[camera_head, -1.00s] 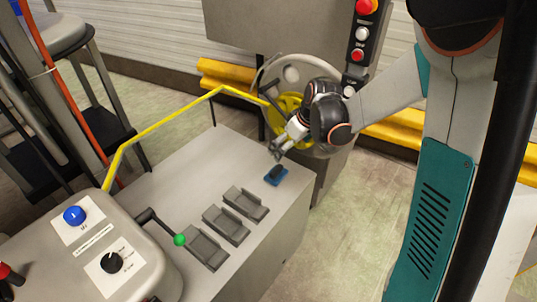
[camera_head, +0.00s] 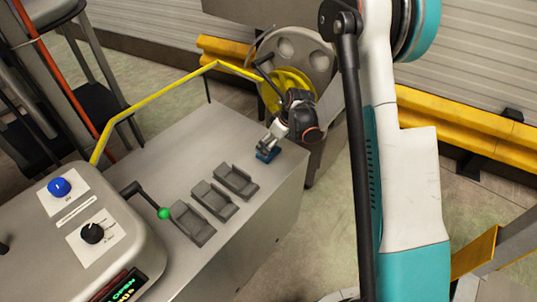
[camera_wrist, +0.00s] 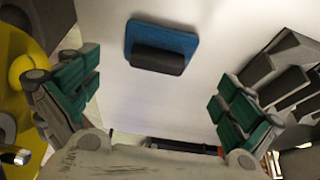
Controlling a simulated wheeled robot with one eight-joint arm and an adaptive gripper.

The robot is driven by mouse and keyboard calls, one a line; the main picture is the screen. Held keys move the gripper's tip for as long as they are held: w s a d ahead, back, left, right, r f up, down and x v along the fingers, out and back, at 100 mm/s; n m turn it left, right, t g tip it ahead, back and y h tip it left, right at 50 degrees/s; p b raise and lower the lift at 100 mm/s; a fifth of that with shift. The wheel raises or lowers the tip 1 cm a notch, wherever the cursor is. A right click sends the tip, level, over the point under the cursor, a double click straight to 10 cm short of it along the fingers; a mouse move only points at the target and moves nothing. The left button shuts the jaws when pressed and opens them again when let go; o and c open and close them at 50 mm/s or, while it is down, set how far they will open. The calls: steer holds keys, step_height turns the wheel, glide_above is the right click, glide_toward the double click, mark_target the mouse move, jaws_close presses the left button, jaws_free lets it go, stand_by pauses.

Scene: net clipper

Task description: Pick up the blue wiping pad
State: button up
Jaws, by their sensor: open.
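The blue wiping pad (camera_head: 268,155) lies flat on the grey bench top (camera_head: 165,162) near its far right end. In the wrist view the pad (camera_wrist: 185,37) is a blue slab with a dark raised handle (camera_wrist: 157,60) on it. My gripper (camera_head: 267,147) is just above the pad in the head view and partly covers it. In the wrist view my gripper (camera_wrist: 158,97) is open, with its green-padded fingers wide apart. The pad shows between and beyond the fingers, with nothing gripped. Whether a fingertip touches the pad cannot be told.
Several grey holders (camera_head: 236,181) stand in a row on the bench, nearer than the pad. A lever with a green knob (camera_head: 164,213) and a control box (camera_head: 75,235) are at the left. A yellow rail (camera_head: 150,102) runs along the back. A yellow wheel (camera_head: 285,90) stands behind my gripper.

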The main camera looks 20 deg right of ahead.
steer(key=shift+b+x, duration=1.45)
steer(key=shift+x, duration=1.4)
steer(key=shift+d+r, duration=0.1)
steer(key=shift+d, duration=0.05)
steer(key=c, duration=1.1)
